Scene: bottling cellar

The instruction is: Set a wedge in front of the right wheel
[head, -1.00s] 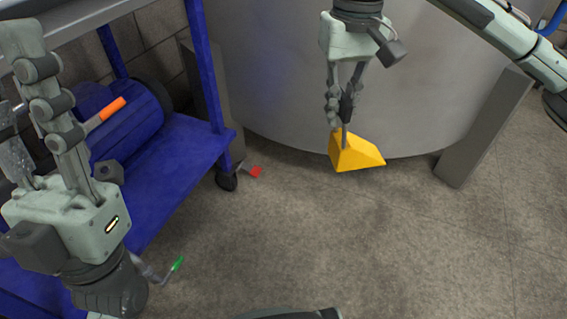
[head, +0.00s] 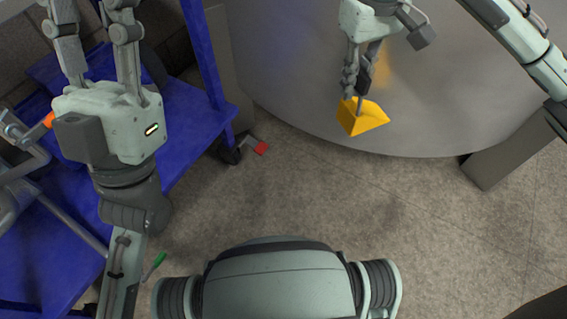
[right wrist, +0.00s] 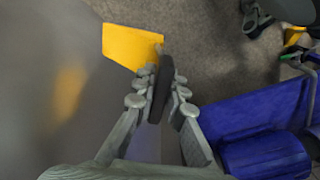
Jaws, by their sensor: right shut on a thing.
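A yellow wedge (head: 362,117) is held by my right gripper (head: 357,92), above the floor in front of the steel tank. In the right wrist view the wedge (right wrist: 130,46) is at the fingertips of the shut gripper (right wrist: 162,72). The blue cart's wheel with a red pedal (head: 262,149) is the dark caster (head: 230,155), left of the wedge and apart from it. My left gripper (head: 93,18) is over the cart, its fingers spread and empty as far as they show; the tips are cut off at the top.
The blue cart (head: 190,130) fills the left side, with a green pedal (head: 154,264) nearer to me. The tank (head: 300,70) and its grey leg (head: 500,165) bound the back. The floor between is clear. Another yellow piece (right wrist: 295,35) shows near a wheel in the right wrist view.

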